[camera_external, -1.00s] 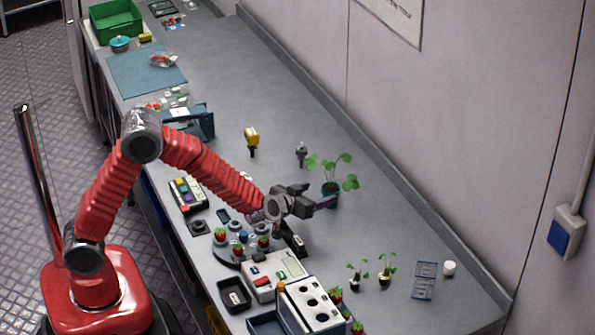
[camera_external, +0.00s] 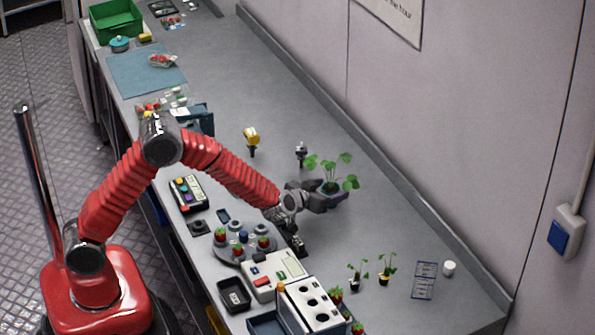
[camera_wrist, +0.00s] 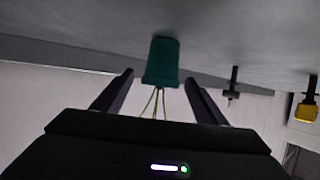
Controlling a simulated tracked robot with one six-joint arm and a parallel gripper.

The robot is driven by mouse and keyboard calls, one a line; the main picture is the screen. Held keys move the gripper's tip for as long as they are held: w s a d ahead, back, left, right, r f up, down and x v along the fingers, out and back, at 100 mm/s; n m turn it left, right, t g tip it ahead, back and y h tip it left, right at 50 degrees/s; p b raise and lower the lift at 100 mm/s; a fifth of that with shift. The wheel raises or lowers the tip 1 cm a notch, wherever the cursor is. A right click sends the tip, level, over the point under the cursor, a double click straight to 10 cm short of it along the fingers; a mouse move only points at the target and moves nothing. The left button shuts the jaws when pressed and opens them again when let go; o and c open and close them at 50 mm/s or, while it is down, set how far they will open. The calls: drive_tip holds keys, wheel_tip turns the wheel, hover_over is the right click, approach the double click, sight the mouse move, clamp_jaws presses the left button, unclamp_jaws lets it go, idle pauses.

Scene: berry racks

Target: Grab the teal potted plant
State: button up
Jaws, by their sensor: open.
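The teal potted plant (camera_external: 333,186) stands upright on the grey counter near the wall, its green leaves spreading above the pot. My gripper (camera_external: 333,200) is at the pot, with its fingers reaching along the pot's sides in the outside view. In the wrist view, which is upside down, the teal pot (camera_wrist: 162,62) shows between and just beyond the two dark fingers of my gripper (camera_wrist: 160,80). The fingers are open, with a gap on each side of the pot and stems. The leaves are hidden in the wrist view.
A grey-headed tool (camera_external: 301,153) and a yellow-headed tool (camera_external: 251,140) stand beyond the plant. Two seedlings (camera_external: 384,272) stand nearer the front right. A round tray with strawberries (camera_external: 229,251) and a white-topped device (camera_external: 275,273) lie nearer.

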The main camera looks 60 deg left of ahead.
sight(337, 186)
drive_tip(key=shift+x, duration=2.65)
drive_tip(key=shift+s, duration=0.1)
drive_tip(key=shift+c, duration=0.3)
drive_tip(key=c, duration=1.1)
wheel_tip(337, 186, up, 10)
